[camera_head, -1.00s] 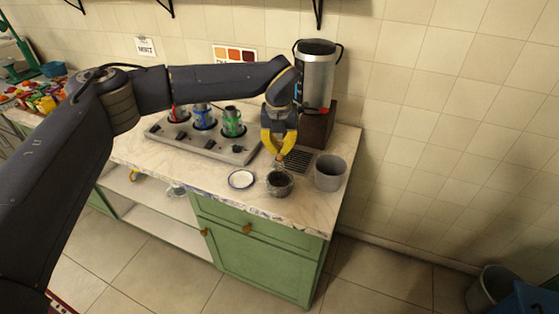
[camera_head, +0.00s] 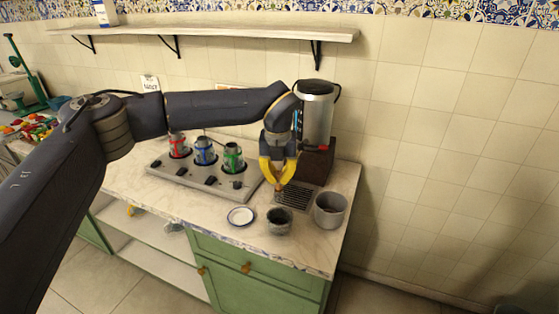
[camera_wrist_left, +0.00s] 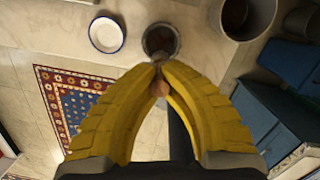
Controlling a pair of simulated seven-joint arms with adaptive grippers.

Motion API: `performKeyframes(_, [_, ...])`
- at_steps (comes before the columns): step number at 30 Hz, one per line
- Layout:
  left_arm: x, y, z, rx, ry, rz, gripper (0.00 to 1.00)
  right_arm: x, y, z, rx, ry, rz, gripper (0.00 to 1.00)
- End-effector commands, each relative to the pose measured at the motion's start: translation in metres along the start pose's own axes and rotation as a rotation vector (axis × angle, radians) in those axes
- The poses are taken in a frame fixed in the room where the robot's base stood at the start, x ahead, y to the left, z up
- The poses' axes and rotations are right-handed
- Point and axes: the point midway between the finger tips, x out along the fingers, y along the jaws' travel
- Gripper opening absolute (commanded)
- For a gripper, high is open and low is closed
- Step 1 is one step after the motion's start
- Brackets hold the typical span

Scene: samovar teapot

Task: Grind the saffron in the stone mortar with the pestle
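The stone mortar (camera_head: 279,222) is a small dark grey bowl standing upright near the counter's front edge. It also shows in the left wrist view (camera_wrist_left: 160,38), just beyond my fingertips. My left gripper (camera_head: 278,186) has yellow fingers pointing down, behind and above the mortar in the head view. Its tips are closed on a small brown piece, which looks like the pestle (camera_wrist_left: 158,88); most of it is hidden by the fingers. The pestle appears to be above the mortar, not clearly in it. Saffron cannot be made out in the dark bowl. My right gripper is out of view.
A white saucer with a blue rim (camera_head: 241,216) is left of the mortar. A grey pot (camera_head: 330,210) stands to its right. Behind are a metal samovar (camera_head: 316,115), a drain grate (camera_head: 296,196) and a grey stand (camera_head: 200,175) with several coloured cup holders.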

Motion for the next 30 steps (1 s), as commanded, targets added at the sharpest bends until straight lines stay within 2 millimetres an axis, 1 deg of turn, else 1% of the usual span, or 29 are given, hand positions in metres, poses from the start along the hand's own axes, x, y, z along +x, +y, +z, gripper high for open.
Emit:
performKeyframes(1, [0.013,0.000,-0.003,0.000,0.005,-0.001,0.00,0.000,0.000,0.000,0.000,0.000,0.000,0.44])
performKeyframes(5, [0.035,0.000,-0.004,0.001,0.005,-0.001,0.00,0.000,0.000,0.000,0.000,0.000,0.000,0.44])
performKeyframes(7, [0.038,-0.001,0.002,-0.002,0.003,-0.001,0.00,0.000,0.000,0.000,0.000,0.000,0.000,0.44])
performKeyframes(11, [0.040,-0.002,0.005,-0.005,0.005,0.000,0.00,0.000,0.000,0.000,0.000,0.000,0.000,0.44])
performKeyframes(17, [0.050,-0.002,0.003,-0.008,0.009,-0.001,0.00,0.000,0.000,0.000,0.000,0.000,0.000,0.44])
performKeyframes(30, [0.079,-0.002,-0.001,-0.007,0.008,-0.001,0.00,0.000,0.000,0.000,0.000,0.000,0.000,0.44])
